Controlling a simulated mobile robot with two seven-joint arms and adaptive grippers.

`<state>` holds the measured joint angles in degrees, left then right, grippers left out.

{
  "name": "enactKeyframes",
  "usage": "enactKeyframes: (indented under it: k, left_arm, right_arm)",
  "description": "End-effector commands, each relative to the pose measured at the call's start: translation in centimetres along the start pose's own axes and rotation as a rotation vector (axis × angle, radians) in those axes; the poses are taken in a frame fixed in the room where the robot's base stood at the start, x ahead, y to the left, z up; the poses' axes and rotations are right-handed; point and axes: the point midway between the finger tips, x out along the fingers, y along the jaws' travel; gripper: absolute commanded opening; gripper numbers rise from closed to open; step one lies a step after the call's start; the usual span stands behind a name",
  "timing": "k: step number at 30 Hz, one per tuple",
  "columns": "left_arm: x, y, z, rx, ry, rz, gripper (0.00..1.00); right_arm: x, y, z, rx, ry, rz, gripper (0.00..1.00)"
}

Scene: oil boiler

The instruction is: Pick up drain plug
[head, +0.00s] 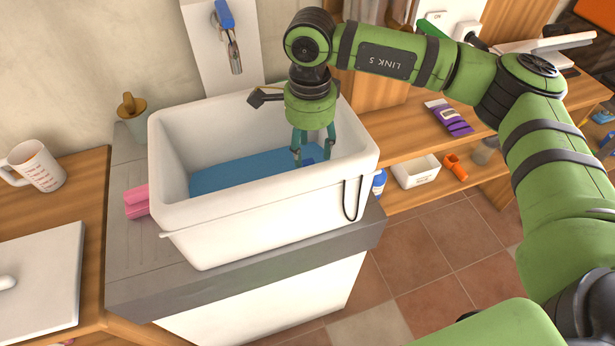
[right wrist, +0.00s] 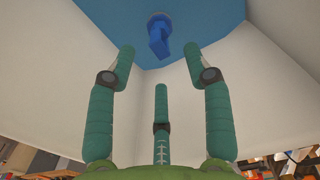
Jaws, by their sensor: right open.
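The drain plug (right wrist: 159,36) is a blue piece on the blue floor of the white sink; it shows in the right wrist view beyond the fingertips. In the head view a small part of the blue plug (head: 308,161) shows by the fingers. My right gripper (head: 312,158) reaches down into the sink (head: 250,230) near its right end. In the right wrist view the right gripper (right wrist: 160,68) has its green fingers spread, with nothing between them. The plug lies ahead of the fingers, apart from them. My left gripper is not in view.
The sink's high white walls surround the right gripper. A blue-handled tap (head: 233,50) hangs on the wall behind. A pink sponge (head: 137,201) lies left of the sink, and a mug (head: 35,165) stands on the wooden counter. Shelves (head: 430,185) stand to the right.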

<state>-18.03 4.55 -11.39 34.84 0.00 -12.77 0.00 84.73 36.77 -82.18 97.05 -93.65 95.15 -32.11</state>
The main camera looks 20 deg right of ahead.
Motion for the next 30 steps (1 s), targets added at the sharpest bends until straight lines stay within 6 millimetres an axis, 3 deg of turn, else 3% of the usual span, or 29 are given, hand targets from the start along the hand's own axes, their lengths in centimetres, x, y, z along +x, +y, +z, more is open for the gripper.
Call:
enactKeyframes:
  k: [6,9,19,23,30]
  left_arm:
    - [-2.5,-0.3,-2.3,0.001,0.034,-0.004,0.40]
    - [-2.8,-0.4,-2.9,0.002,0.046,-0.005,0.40]
    - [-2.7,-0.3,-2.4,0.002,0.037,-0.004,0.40]
    - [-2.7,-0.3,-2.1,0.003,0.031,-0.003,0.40]
    - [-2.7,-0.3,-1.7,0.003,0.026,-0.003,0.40]
  right_arm:
    - [2.6,-0.1,0.3,0.000,0.001,0.005,0.51]
    - [4.1,-0.1,0.3,0.000,-0.001,0.003,0.51]
    - [5.1,-0.2,0.3,-0.001,-0.001,0.001,0.51]
    - [5.1,-0.2,0.3,-0.001,-0.001,0.000,0.00]
    - [5.0,-0.2,0.3,-0.001,-0.001,0.000,0.00]
